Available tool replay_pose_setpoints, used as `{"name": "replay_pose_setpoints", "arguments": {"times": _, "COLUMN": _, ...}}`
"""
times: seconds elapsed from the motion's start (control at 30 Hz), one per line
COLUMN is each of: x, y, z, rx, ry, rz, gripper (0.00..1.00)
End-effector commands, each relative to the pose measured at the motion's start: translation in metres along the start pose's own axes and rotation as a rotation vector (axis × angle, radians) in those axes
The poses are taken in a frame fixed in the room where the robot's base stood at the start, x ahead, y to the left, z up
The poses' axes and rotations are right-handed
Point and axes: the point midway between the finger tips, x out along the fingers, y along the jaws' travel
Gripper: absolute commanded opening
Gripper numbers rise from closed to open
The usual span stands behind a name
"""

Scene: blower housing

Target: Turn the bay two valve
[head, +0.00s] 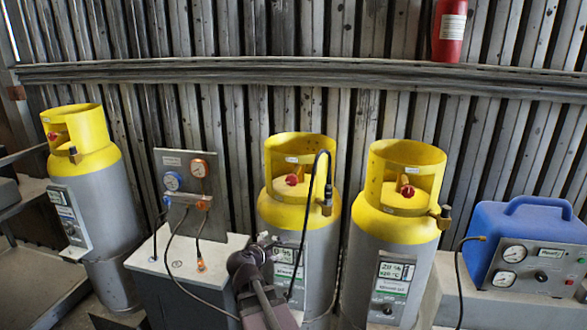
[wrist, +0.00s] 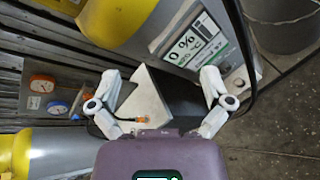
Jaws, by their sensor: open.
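Three grey cylinders with yellow collars stand along the wall in the head view: left (head: 78,135), middle (head: 267,212) and right (head: 368,218). Each has a red valve knob inside its collar: left (head: 52,136), middle (head: 292,180), right (head: 407,191). I see no bay numbers that I can read. My gripper (head: 266,240) is low in front of the middle cylinder, below its knob and apart from it. In the wrist view my gripper (wrist: 161,80) is open and empty, with a cylinder label (wrist: 190,45) beyond its fingers. No valve knob shows there.
A gauge panel (head: 168,160) on a white-topped box (head: 225,262) stands left of the middle cylinder. A black hose (head: 308,215) hangs down the middle cylinder's front. A blue machine (head: 520,225) with gauges is at the right. A red canister (head: 449,30) is above the wall rail (head: 250,70).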

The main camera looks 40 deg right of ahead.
Motion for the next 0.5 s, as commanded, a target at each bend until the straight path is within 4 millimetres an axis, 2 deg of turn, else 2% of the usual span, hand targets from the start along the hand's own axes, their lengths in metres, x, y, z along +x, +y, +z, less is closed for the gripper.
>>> {"name": "replay_pose_setpoints", "arguments": {"times": 0.03, "x": 0.001, "y": 0.02, "z": 0.024, "rx": -0.105, "ry": -0.038, "rz": 0.046, "gripper": 0.99}}
{"name": "replay_pose_setpoints", "arguments": {"times": 0.2, "x": 0.007, "y": 0.061, "z": 0.072, "rx": -0.485, "ry": -0.169, "rz": 0.179, "gripper": 0.99}}
{"name": "replay_pose_setpoints", "arguments": {"times": 0.33, "x": 0.008, "y": 0.082, "z": 0.094, "rx": -0.714, "ry": -0.247, "rz": 0.238, "gripper": 0.99}}
{"name": "replay_pose_setpoints", "arguments": {"times": 0.5, "x": 0.009, "y": 0.094, "z": 0.106, "rx": -0.88, "ry": -0.302, "rz": 0.272, "gripper": 0.99}}
